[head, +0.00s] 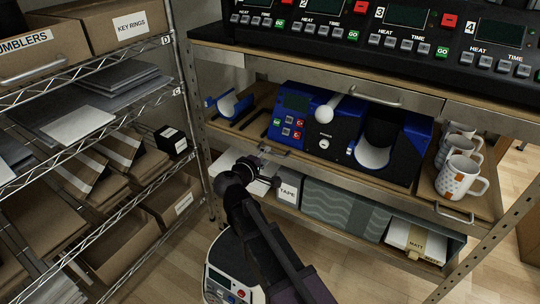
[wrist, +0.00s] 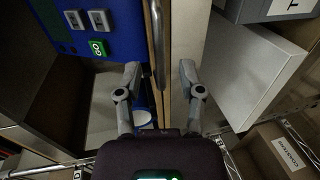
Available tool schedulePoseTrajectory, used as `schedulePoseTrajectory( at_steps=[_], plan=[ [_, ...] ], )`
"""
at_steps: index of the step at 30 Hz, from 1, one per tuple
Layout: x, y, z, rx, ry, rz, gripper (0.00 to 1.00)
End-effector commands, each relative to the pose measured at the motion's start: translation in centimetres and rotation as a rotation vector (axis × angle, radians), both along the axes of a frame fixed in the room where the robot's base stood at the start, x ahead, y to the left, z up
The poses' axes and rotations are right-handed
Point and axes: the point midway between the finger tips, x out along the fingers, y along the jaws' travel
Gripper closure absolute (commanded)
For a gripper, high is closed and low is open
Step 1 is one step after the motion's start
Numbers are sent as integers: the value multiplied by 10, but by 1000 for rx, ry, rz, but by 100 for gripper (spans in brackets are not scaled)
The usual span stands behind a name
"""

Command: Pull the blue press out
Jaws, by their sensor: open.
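The blue press (head: 292,123) sits on a wooden shelf board (head: 235,131) under the row of black controllers. It has a small screen, buttons, a white-knobbed lever and a curved white cradle. Its blue front with a green GO button (wrist: 97,47) shows at the left in the wrist view. My gripper (head: 262,170) is open and empty at the board's front edge, below the press's left part. In the wrist view my gripper (wrist: 160,70) has a metal bar handle (wrist: 157,40) lying between its fingers in the picture. I cannot tell whether they touch it.
White mugs (head: 460,175) stand on a board with its own handle at the right. A TAPE box (head: 288,187) and a patterned box (head: 345,208) sit on the shelf below. A wire rack (head: 178,92) stands close at the left.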

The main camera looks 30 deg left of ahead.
Motion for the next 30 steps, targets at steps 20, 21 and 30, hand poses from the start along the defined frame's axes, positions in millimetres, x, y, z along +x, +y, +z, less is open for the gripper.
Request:
schedulePoseTrajectory(
  at_steps=[20, 21, 30],
  plan=[
    [32, 0, -7, 0, 0, 1, 50],
    [32, 0, -7, 0, 0, 1, 53],
    [31, 0, -7, 0, 0, 1, 100]
  ],
)
